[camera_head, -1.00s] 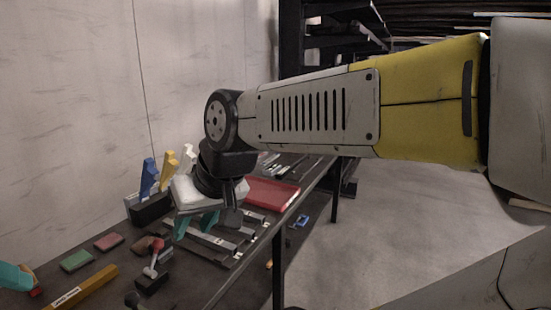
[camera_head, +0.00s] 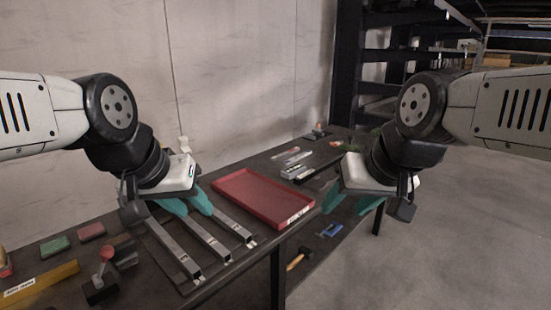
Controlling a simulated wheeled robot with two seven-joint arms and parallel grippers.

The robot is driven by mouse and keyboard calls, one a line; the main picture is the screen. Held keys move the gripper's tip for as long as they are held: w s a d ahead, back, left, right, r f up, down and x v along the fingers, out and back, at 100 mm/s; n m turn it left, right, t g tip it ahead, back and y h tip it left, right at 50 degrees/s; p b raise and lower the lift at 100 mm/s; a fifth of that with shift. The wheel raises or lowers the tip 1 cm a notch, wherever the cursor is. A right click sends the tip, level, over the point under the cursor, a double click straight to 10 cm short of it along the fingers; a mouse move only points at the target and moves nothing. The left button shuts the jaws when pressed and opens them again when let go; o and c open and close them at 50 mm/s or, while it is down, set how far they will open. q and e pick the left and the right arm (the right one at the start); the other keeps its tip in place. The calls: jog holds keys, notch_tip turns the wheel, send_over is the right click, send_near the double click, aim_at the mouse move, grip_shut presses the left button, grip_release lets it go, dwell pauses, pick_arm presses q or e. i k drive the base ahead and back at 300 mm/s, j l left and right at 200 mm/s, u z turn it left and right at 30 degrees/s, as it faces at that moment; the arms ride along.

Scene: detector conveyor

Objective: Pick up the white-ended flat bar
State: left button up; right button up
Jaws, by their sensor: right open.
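Three grey flat bars (camera_head: 172,248) lie side by side on a dark plate on the table, below my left gripper. Small pale patches show near their near ends, but I cannot tell for sure which bar is the white-ended one. Smaller pale bars (camera_head: 294,172) lie farther back, behind the red tray. My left gripper (camera_head: 188,207) has teal fingers spread apart over the far ends of the grey bars; its fingers partly hide them, and contact cannot be told. My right gripper (camera_head: 347,203) is open and empty, beyond the table's right edge.
A red tray (camera_head: 233,187) lies between the grippers. A yellow bar (camera_head: 42,284), green and red blocks (camera_head: 91,232) and a red-knobbed device (camera_head: 104,270) are at the left front. A hammer (camera_head: 298,259) and a blue item (camera_head: 330,230) lie lower, beyond the edge.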

aim_at(292, 150)
jog(key=i+l, duration=0.1)
jog(key=l, duration=0.15)
jog(key=i+l, duration=0.1)
jog(key=l, duration=0.15)
jog(key=u, duration=0.45)
jog(key=i+l+u, duration=0.15)
jog(key=u, duration=0.2)
jog(key=i+l+u, duration=0.1)
jog(key=l+u, duration=0.65)
jog(key=i+l+u, duration=0.2)
jog(key=l, duration=1.25)
jog(key=l+u, duration=0.25)
jog(key=l, duration=1.15)
